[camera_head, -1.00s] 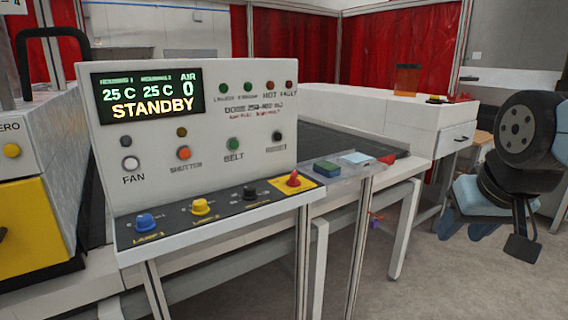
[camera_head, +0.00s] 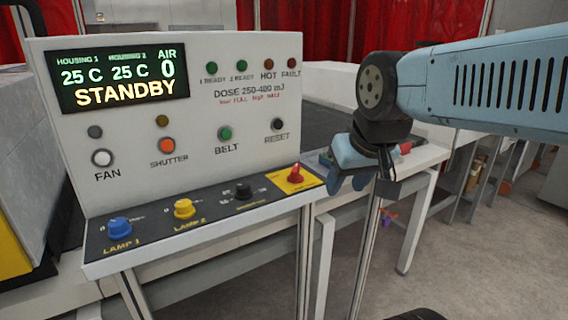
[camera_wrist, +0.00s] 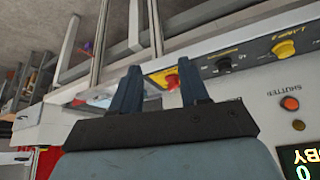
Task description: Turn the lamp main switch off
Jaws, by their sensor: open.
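A red rotary knob (camera_head: 296,173) on a yellow plate (camera_head: 309,181) sits at the right end of the sloped control panel (camera_head: 180,237). I cannot read its label. To its left are a black knob (camera_head: 243,191), the yellow LAMP 2 knob (camera_head: 184,208) and the blue LAMP 1 knob (camera_head: 119,227). My gripper (camera_head: 350,182) is open and empty, to the right of the red knob and apart from it. In the wrist view, the red knob (camera_wrist: 171,81) shows between the two fingers (camera_wrist: 160,76), nearer the right one, beyond their tips.
The upright console (camera_head: 170,120) rises behind the knobs, with a STANDBY display (camera_head: 118,78), FAN, SHUTTER, BELT and RESET buttons, and small lamps above. A white table (camera_head: 420,165) stands behind my gripper. Open floor (camera_head: 470,250) lies at the right.

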